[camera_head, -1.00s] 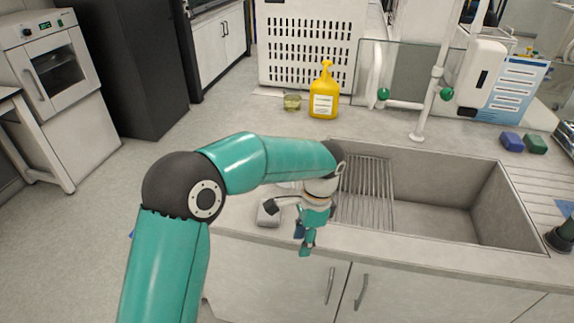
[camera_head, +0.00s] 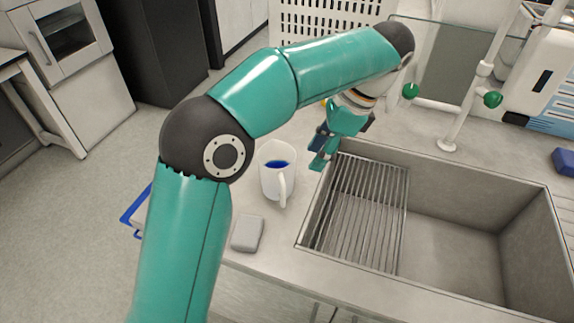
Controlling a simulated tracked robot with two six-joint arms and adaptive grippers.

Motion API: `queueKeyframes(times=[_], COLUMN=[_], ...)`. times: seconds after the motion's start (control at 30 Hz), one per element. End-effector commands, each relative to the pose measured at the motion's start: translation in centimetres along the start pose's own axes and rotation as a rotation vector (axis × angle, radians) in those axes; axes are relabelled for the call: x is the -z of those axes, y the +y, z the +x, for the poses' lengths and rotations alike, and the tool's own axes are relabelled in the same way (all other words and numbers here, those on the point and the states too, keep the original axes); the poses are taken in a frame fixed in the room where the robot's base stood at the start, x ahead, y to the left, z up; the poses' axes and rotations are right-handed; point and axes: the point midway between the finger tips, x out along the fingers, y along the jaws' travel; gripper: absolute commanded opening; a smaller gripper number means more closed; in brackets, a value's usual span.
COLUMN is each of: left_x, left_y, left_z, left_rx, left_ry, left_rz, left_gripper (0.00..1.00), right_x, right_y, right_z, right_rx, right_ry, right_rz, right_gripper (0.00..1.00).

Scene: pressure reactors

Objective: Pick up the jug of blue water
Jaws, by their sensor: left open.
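The jug of blue water (camera_head: 270,181) is a white jug with blue liquid inside. It stands upright on the counter left of the sink, with its handle facing the front right. My left gripper (camera_head: 320,160) is open and empty in the head view, to the right of the jug and a little behind it, with its fingers pointing down and left. It appears apart from the jug. My teal left arm arches behind and left of the jug. My right gripper is not in view.
The sink (camera_head: 455,225) with a metal rack (camera_head: 360,215) lies right of the jug. A small grey block (camera_head: 247,233) sits in front of the jug on the counter (camera_head: 290,245). A tap stand with green knobs (camera_head: 493,99) rises behind the sink.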

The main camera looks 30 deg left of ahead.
Motion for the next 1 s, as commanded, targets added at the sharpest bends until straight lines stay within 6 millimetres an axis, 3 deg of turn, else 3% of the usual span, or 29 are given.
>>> queueKeyframes(times=[0.17, 0.5, 0.87, 1.0], left_x=[-0.5, -0.7, -0.7, -0.7], left_y=[0.0, 0.1, 0.0, 0.1], left_z=[2.1, 9.1, 12.0, 14.0], left_rx=[-0.006, -0.009, -0.007, -0.009], left_ry=[-0.007, -0.006, -0.004, -0.005], left_rz=[-0.006, -0.010, -0.012, -0.012], left_gripper=[0.42, 0.42, 0.42, 0.42], right_x=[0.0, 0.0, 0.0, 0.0], right_y=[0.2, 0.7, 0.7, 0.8], right_z=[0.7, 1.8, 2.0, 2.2], right_rx=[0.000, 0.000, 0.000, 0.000], right_ry=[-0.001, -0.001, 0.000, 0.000], right_rz=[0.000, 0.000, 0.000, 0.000], right_gripper=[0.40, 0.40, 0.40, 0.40])
